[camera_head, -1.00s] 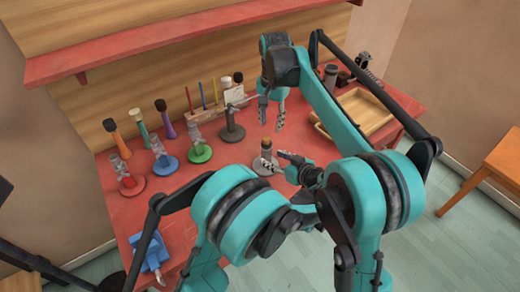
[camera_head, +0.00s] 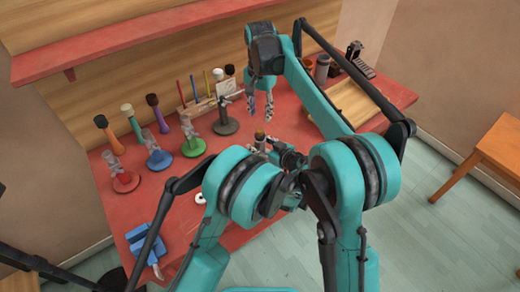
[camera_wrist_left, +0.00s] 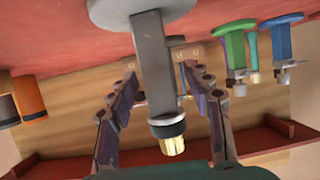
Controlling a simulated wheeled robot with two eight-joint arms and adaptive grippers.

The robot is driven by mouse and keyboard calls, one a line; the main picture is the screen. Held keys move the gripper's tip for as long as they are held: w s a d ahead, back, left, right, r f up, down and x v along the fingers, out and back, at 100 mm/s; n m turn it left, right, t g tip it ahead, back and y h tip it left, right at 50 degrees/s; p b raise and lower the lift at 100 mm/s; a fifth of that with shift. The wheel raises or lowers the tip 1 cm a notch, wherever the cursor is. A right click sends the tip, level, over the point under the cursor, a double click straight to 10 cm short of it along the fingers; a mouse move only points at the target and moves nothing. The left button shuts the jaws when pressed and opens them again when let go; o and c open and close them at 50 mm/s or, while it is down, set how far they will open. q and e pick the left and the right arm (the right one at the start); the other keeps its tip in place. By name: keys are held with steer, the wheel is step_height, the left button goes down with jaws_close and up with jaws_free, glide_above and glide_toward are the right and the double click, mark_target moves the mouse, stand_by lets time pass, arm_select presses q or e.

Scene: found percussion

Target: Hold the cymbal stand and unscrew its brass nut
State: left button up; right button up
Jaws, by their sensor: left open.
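The cymbal stand, a grey post (camera_wrist_left: 150,55) on a round pale base (camera_wrist_left: 125,12), appears upside down in the left wrist view. It has a black collar and a brass nut (camera_wrist_left: 172,146) at its free end. In the head view only its top with the nut (camera_head: 260,136) shows clearly; my left arm hides most of the rest. My left gripper (camera_head: 268,146) is open, with one finger on either side of the post in the left wrist view (camera_wrist_left: 160,84). Contact cannot be told. My right gripper (camera_head: 260,106) is above the nut, fingers apart and empty, pointing down.
Red (camera_head: 124,181), blue (camera_head: 159,160), green (camera_head: 193,147) and dark grey (camera_head: 225,126) stands line the red bench's left and back. Mallets stand behind them. A blue vise (camera_head: 148,244) is at the front left, a white ring (camera_head: 200,197) nearer the middle. A wooden tray (camera_head: 376,109) lies right.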

mark_target(260, 130)
arm_select(q)
jaws_close()
arm_select(e)
steer(key=m, duration=0.4)
steer(key=shift+m, duration=0.3)
steer(key=m, duration=0.8)
steer(key=shift+m, duration=0.4)
steer(key=m, duration=0.4)
steer(key=shift+m, duration=0.3)
steer(key=shift+f, duration=4.05)
